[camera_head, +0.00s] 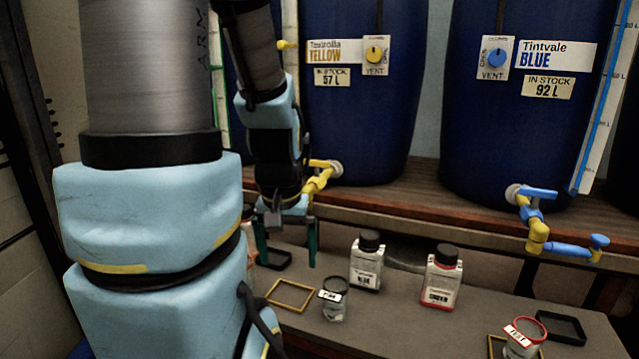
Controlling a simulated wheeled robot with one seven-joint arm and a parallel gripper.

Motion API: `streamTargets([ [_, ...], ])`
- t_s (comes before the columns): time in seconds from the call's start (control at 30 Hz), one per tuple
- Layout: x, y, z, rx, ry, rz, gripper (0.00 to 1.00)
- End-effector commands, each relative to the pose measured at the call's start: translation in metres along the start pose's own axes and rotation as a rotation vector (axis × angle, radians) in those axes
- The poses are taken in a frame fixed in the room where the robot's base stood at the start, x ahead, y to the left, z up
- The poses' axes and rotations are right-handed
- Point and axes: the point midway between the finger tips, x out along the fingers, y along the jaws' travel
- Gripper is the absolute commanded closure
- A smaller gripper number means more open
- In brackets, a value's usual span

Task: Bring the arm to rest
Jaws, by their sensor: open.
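My arm fills the left of the head view, with light blue covers and grey metal links. My gripper (286,240) points down above the left part of the bench. Its two dark green fingers are apart and nothing shows between them. The fingers hang just left of a small clear jar (334,304) and near the yellow tap (322,176) of the yellow vat. Part of the bench behind my arm is hidden.
Two dark blue vats, yellow (365,120) and blue (480,130), stand on a wooden shelf (425,200). A blue-handled tap (545,235) juts forward. Two capped bottles (367,265) (441,282), a red-rimmed jar (522,340), a yellow frame (291,308) and a black tray (563,340) occupy the bench.

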Motion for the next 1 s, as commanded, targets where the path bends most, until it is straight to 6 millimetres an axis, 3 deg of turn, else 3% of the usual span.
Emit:
streamTargets([
  [0.03, -0.034, 0.000, -0.005, 0.000, 0.000, 0.000, 0.00],
  [0.4, -0.151, 0.001, -0.021, 0.001, 0.001, 0.000, 0.00],
  [0.5, -0.175, 0.001, -0.025, 0.001, 0.001, 0.000, 0.00],
  [0.63, -0.188, 0.001, -0.026, 0.001, 0.001, 0.000, 0.00],
  [1.0, -0.184, 0.001, -0.026, 0.001, 0.000, 0.000, 0.00],
])
